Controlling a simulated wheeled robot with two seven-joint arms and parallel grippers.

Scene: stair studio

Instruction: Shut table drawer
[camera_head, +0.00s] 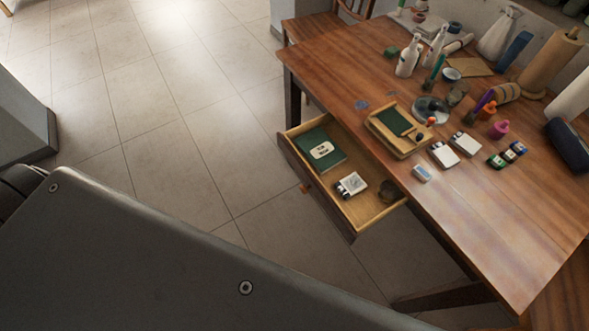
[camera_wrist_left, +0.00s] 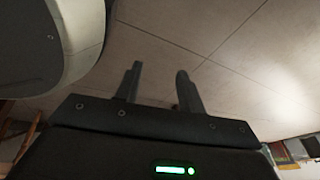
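The wooden table (camera_head: 478,220) stands at the right in the head view. Its drawer (camera_head: 316,187) is pulled out on the side facing left, with a small knob (camera_head: 305,188) on its front. Inside the drawer lie a green book (camera_head: 318,148), a small white-and-dark item (camera_head: 351,186) and a dark round item (camera_head: 388,191). My left gripper (camera_wrist_left: 157,88) shows only in the left wrist view, with its two fingers apart and nothing between them, over the tiled floor. My right gripper is not in either view.
The tabletop holds bottles (camera_head: 408,56), a wooden tray (camera_head: 400,131), a paper roll (camera_head: 550,62) and several small items. A grey block (camera_head: 22,120) stands at the far left. Tiled floor (camera_head: 170,130) left of the drawer is clear. My own grey body part covers the lower left.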

